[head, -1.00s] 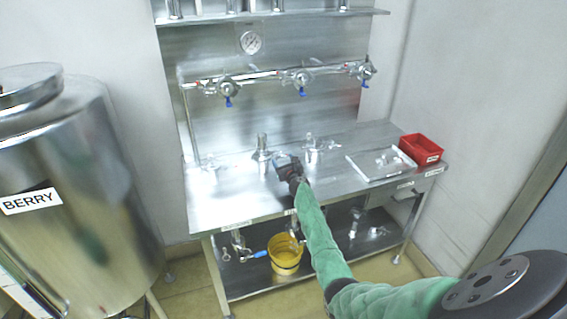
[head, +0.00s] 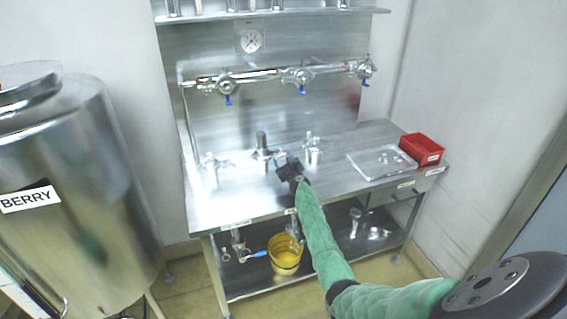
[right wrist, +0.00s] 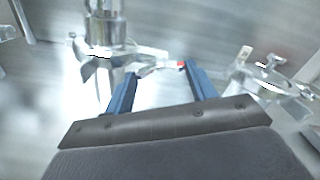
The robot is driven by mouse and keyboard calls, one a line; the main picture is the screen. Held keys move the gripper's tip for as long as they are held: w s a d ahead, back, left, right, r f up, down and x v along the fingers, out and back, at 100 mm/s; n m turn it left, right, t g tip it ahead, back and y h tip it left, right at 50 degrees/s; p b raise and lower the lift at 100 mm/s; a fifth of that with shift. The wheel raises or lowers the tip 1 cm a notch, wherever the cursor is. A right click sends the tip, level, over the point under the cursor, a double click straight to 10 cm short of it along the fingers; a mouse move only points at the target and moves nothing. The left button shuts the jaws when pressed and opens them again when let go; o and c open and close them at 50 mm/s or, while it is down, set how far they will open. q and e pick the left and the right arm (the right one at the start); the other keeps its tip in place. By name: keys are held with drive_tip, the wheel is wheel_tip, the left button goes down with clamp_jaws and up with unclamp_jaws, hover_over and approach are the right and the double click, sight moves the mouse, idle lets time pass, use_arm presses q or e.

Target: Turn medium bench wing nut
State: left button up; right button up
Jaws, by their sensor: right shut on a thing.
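Three shiny metal clamp fittings stand on the steel bench: a left one (head: 213,161), a middle one (head: 262,146) and a right one (head: 312,148). My right gripper (head: 281,161) is low over the bench at the right side of the middle fitting. In the right wrist view, the blue fingers of my right gripper (right wrist: 158,71) are either side of a metal wing nut (right wrist: 152,67) on the middle fitting (right wrist: 105,45) and shut on it. Its exact contact is blurred. My left gripper is out of view.
A clear tray (head: 382,162) and a red bin (head: 422,148) sit at the bench's right end. A pipe with blue-handled valves (head: 302,77) crosses the back wall. A yellow bucket (head: 285,254) stands on the lower shelf. A steel tank (head: 70,200) stands left.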

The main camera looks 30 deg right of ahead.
drive_tip(key=n+b, duration=0.1)
drive_tip(key=n, duration=0.1)
drive_tip(key=shift+f+n, duration=0.1)
drive_tip(key=shift+n, duration=0.3)
drive_tip(key=n+b, duration=0.1)
drive_tip(key=n, duration=0.1)
drive_tip(key=shift+n, duration=0.4)
drive_tip(key=n+b, duration=0.1)
drive_tip(key=n, duration=0.3)
drive_tip(key=n+b, duration=0.1)
drive_tip(key=n, duration=0.2)
drive_tip(key=shift+n, duration=0.5)
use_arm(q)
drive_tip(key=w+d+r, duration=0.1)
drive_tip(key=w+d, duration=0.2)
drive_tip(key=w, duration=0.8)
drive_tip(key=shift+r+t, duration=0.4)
use_arm(e)
drive_tip(key=shift+n, duration=0.3)
use_arm(q)
drive_tip(key=shift+b, duration=0.3)
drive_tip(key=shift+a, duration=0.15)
